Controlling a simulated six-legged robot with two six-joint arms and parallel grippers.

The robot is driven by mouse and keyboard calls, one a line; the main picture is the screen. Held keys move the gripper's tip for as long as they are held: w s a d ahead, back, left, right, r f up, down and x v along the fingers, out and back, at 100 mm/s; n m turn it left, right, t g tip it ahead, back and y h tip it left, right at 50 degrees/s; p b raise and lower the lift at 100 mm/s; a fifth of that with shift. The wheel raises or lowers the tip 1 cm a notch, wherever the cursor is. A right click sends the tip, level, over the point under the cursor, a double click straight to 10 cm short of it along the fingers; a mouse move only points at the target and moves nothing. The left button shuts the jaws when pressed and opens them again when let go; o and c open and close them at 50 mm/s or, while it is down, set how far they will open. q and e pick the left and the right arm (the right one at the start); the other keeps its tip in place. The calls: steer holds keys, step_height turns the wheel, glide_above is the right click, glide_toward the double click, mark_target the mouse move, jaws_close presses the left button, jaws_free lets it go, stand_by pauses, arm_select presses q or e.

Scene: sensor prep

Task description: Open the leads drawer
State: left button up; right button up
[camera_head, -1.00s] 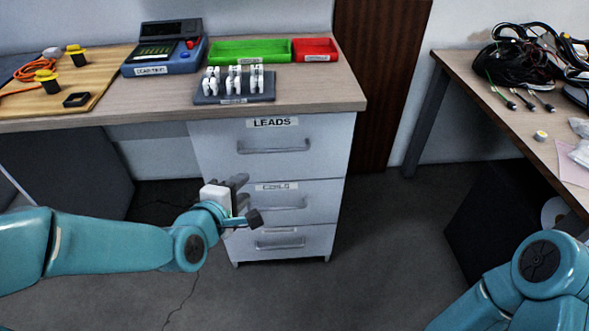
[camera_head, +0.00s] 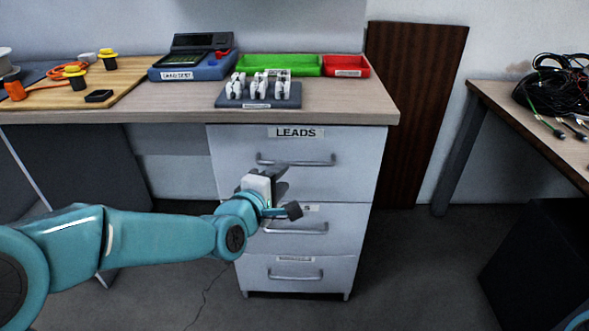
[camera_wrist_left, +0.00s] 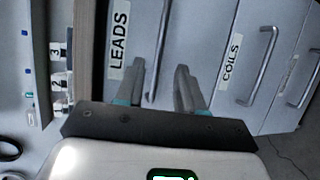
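The leads drawer (camera_head: 230,152) is the top, light grey drawer of the cabinet under the bench, and it is shut. Its label (camera_head: 296,133) reads LEADS, above a grey bar handle (camera_head: 330,160). My left gripper (camera_head: 278,180) is just below and left of that handle in the head view. In the left wrist view the gripper (camera_wrist_left: 160,78) is open and empty, with the leads handle (camera_wrist_left: 163,35) lined up between its two fingers. The handle seems to lie beyond the fingertips; I cannot tell the gap. My right gripper is out of view.
The coils drawer (camera_head: 345,225) and a third drawer (camera_head: 335,275) below are shut. On the bench top (camera_head: 350,103) stand a lead tester (camera_head: 190,70), green (camera_head: 270,62) and red (camera_head: 345,63) trays and a rack (camera_head: 280,102).

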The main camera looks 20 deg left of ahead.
mark_target(296, 165)
arm_select(q)
steer(key=x, duration=0.7)
steer(key=shift+w+b, duration=0.3)
steer(key=shift+b, duration=0.05)
jaws_close()
